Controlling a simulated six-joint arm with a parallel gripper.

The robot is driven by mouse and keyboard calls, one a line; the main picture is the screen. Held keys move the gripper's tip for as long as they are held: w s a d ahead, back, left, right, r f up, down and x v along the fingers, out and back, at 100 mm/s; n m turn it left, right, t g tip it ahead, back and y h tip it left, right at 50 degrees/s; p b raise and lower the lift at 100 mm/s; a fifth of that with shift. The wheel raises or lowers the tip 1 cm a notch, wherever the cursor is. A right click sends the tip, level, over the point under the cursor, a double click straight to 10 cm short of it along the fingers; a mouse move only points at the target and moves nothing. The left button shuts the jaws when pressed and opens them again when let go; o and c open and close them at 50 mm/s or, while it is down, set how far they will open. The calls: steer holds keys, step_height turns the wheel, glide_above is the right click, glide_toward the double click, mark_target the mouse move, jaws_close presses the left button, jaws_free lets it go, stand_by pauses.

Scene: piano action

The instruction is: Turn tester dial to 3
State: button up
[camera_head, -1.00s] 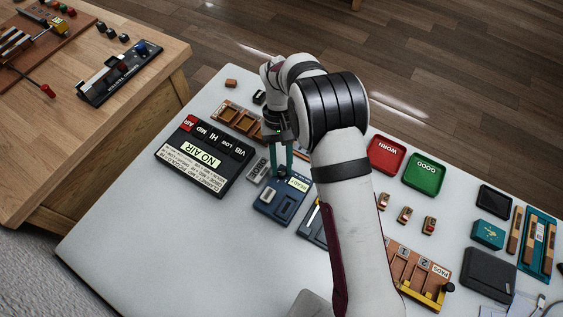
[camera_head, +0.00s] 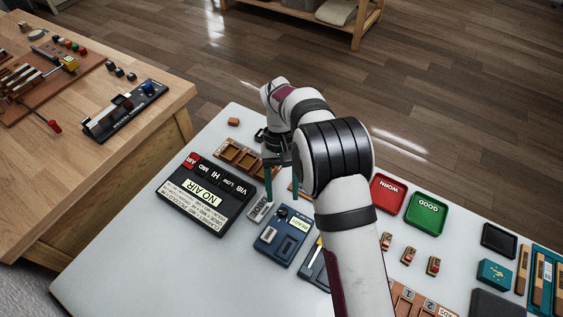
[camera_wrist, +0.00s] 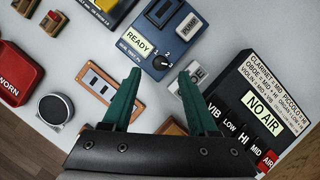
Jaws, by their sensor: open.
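The blue tester (camera_head: 272,245) lies on the white table, with a lit READY label and a dark slot. Its small black dial (camera_head: 282,212) is at the upper edge in the head view. In the wrist view the dial (camera_wrist: 159,62) sits below the READY label (camera_wrist: 138,43), with small white numerals beside it; I cannot tell surely which one it points at. My gripper (camera_head: 282,190) is open, with its green fingers apart and empty. In the wrist view the dial lies just beyond the fingertips (camera_wrist: 160,76), roughly between them, and is not gripped.
The black NO AIR panel (camera_head: 207,196) stands left of the tester. A small grey labelled block (camera_head: 260,208) lies between them. A wooden rack (camera_head: 238,158) is behind. The red WORN tray (camera_head: 388,194) and green GOOD tray (camera_head: 426,213) are to the right.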

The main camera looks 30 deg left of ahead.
steer(key=v, duration=1.1)
steer(key=shift+r, duration=0.3)
steer(key=s+d+r+m+t+y, duration=0.1)
steer(key=s+d+r+m+y, duration=0.3)
steer(key=d, duration=0.7)
steer(key=s+d+r+m+h, duration=0.1)
steer(key=d+r+m, duration=0.2)
steer(key=d+r, duration=0.55)
steer(key=s+d+f+m+t, duration=0.1)
steer(key=s+d+f+m, duration=0.2)
steer(key=s, duration=0.4)
steer(key=s+d+f+m+t+y, duration=0.1)
steer(key=s+d+f+m, duration=0.2)
steer(key=s+d+f, duration=0.2)
steer(key=s+d, duration=0.2)
steer(key=s, duration=0.1)
steer(key=shift+f+y, duration=0.2)
steer(key=shift+y, duration=0.1)
